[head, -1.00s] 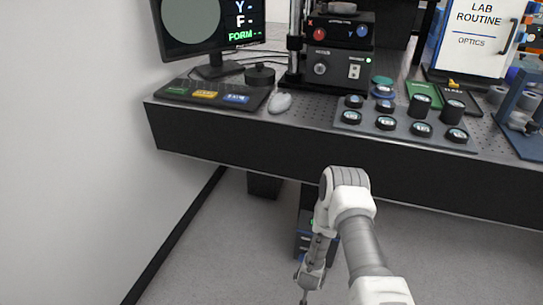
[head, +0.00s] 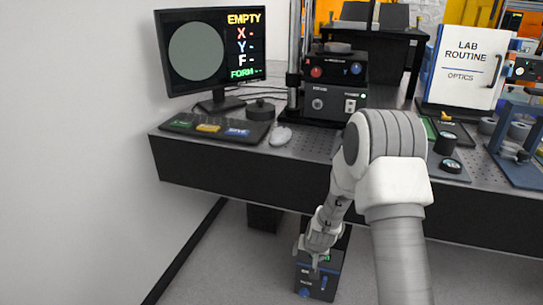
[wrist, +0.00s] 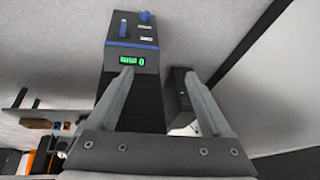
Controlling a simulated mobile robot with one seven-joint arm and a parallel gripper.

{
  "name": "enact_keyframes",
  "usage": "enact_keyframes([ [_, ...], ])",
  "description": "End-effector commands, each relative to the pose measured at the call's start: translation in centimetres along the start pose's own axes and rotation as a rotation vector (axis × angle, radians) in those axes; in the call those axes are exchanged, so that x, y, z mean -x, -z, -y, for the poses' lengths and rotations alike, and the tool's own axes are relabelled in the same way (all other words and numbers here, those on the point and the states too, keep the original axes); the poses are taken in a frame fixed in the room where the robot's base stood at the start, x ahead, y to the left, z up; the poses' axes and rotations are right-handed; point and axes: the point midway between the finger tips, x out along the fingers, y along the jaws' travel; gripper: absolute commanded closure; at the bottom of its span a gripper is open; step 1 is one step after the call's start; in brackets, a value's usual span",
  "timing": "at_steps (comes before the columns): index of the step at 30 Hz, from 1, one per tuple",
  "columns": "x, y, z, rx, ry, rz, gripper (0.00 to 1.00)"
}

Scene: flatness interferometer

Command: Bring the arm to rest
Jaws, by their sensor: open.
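My arm reaches up from the bottom of the head view, bends over in front of the table and hangs down to my gripper (head: 317,264). The gripper is below the level of the tabletop, in front of the table. In the wrist view my gripper (wrist: 160,75) has its two fingers spread apart with nothing held between them. A dark box with a green display and blue parts (wrist: 128,55) shows beyond the fingers. Its gap to them is hard to judge. In the head view this floor box (head: 318,280) is partly covered by the gripper.
My arm hides part of the round parts' tray. Open floor lies left of the box.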

Motion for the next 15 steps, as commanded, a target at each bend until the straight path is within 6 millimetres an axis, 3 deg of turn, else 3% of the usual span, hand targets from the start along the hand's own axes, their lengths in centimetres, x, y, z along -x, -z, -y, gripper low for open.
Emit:
enact_keyframes([
  [1, 2.1, 1.0, 0.3, 0.010, 0.007, -0.009, 0.16],
  [6, 8.6, 2.8, 1.1, 0.046, 0.022, -0.015, 0.16],
  [15, 19.8, 3.4, 1.4, 0.106, 0.033, -0.026, 0.16],
])
